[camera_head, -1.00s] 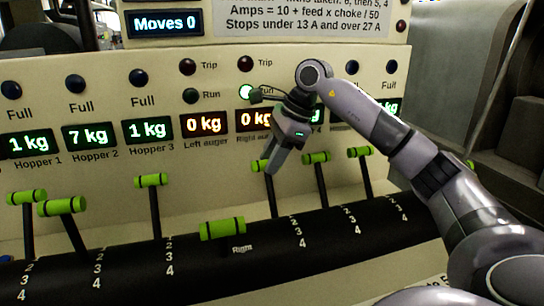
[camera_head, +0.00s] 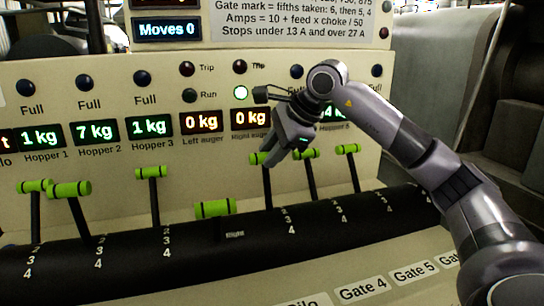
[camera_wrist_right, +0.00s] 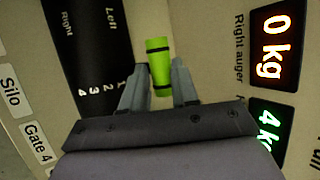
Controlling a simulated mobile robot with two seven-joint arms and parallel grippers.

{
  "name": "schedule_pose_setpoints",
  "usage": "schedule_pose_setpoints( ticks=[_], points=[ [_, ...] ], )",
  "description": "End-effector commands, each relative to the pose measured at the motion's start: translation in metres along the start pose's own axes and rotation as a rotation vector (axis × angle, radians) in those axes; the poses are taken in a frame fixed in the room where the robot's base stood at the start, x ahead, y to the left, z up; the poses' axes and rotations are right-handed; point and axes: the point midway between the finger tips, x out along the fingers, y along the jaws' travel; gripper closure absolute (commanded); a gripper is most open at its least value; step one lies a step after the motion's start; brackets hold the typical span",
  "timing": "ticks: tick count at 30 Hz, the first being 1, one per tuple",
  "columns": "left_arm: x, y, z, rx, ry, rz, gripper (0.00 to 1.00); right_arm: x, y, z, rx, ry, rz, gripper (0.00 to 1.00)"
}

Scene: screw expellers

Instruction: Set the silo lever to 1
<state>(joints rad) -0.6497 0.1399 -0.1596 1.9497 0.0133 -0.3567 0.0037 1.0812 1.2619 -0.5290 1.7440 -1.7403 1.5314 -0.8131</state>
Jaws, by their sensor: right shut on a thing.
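My right gripper (camera_head: 267,160) reaches in from the right, fingers pointing down, and is shut on the green handle (camera_head: 256,158) of a lever below the right auger display. In the right wrist view the handle (camera_wrist_right: 159,66) lies between the two fingertips (camera_wrist_right: 160,92). This lever stands beside a 1 to 4 scale (camera_wrist_right: 105,92), in line with the Silo label (camera_wrist_right: 10,90), so it appears to be the silo lever. My left gripper is out of view.
A Left/Right lever with a green handle (camera_head: 215,208) stands low just to the left. Another green-handled lever (camera_head: 308,154) is close on the right. Several more levers stand along the black drum (camera_head: 195,245). The panel with displays rises close behind.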

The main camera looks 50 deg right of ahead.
Motion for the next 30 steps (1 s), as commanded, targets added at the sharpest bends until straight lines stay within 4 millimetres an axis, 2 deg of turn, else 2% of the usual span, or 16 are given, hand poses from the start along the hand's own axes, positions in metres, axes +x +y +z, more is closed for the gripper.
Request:
schedule_pose_setpoints(
  ticks=[8, 9, 11, 22, 30],
  points=[
    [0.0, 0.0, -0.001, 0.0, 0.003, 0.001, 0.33, 0.001, 0.0, 0.001, -0.002, -0.003, -0.003, 1.0],
    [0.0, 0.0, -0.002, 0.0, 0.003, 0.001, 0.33, 0.001, 0.0, 0.001, -0.002, -0.002, -0.002, 0.68],
    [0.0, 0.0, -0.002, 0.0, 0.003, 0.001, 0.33, 0.001, 0.0, 0.001, -0.002, -0.002, -0.002, 0.48],
    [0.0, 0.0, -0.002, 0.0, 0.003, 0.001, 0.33, -0.005, 0.0, 0.001, -0.001, -0.001, -0.002, 0.48],
    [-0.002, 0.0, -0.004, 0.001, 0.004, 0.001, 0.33, -0.048, -0.001, 0.001, -0.002, -0.002, -0.004, 0.48]
  ],
)
